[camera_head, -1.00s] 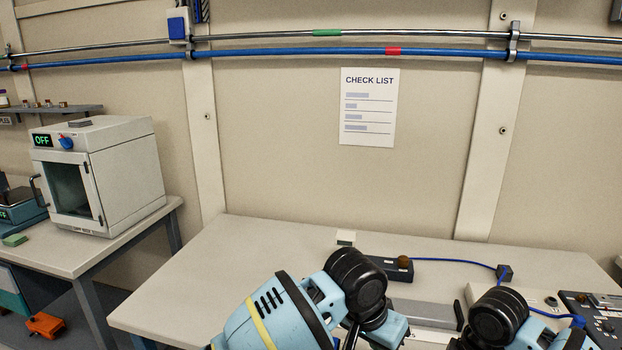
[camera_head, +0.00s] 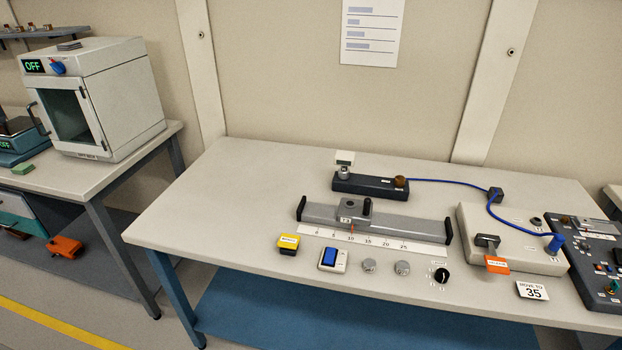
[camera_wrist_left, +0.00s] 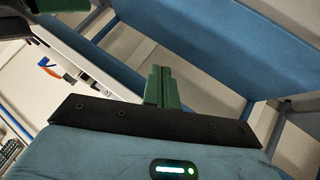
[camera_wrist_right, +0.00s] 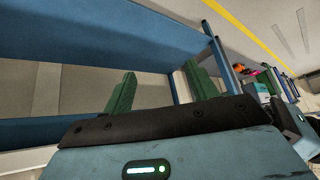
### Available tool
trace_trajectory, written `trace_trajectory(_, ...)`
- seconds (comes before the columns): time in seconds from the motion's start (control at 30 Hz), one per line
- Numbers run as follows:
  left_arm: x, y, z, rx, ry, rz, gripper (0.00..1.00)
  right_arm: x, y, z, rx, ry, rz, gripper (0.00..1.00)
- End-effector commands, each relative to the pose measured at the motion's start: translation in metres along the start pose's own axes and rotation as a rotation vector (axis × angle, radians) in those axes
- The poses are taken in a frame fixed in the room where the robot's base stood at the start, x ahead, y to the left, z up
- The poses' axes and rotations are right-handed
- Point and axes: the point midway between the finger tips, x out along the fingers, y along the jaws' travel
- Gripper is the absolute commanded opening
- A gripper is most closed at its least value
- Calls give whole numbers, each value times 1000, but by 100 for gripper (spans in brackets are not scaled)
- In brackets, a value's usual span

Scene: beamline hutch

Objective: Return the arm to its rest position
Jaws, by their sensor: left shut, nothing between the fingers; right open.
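My left gripper (camera_wrist_left: 162,86) shows in the left wrist view with its green fingers together and nothing between them. It is low, facing the blue framework under a bench. My right gripper (camera_wrist_right: 160,88) shows in the right wrist view with its green fingers wide apart and empty. It also faces a blue bench frame (camera_wrist_right: 100,28) and the floor. Neither arm nor gripper is in the head view.
In the head view, the bench (camera_head: 215,215) holds a grey slide rail (camera_head: 395,222), a dark block (camera_head: 355,184) with a blue cable, several knobs and a "MOVE TO 35" card (camera_head: 532,291). A white oven (camera_head: 130,100) reading OFF stands on the left table. An orange object (camera_head: 64,245) lies below.

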Motion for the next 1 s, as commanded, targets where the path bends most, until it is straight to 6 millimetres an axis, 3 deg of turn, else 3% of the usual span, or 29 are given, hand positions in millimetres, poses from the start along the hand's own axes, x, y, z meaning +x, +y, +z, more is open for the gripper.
trace_trajectory(0.03,-9,-13,20,-16,12,-30,0,-2,-7,13,31,14,10,58)
trace_trajectory(0.27,-60,-66,96,-19,77,-189,0,-16,-28,63,140,92,89,58)
trace_trajectory(0.5,-133,-108,166,51,101,-357,0,-45,-47,113,219,152,179,58)
trace_trajectory(0.7,-176,-122,197,117,100,-435,0,-65,-55,138,244,178,227,58)
trace_trajectory(1.0,-186,-125,202,139,100,-454,0,-70,-57,143,248,186,238,58)
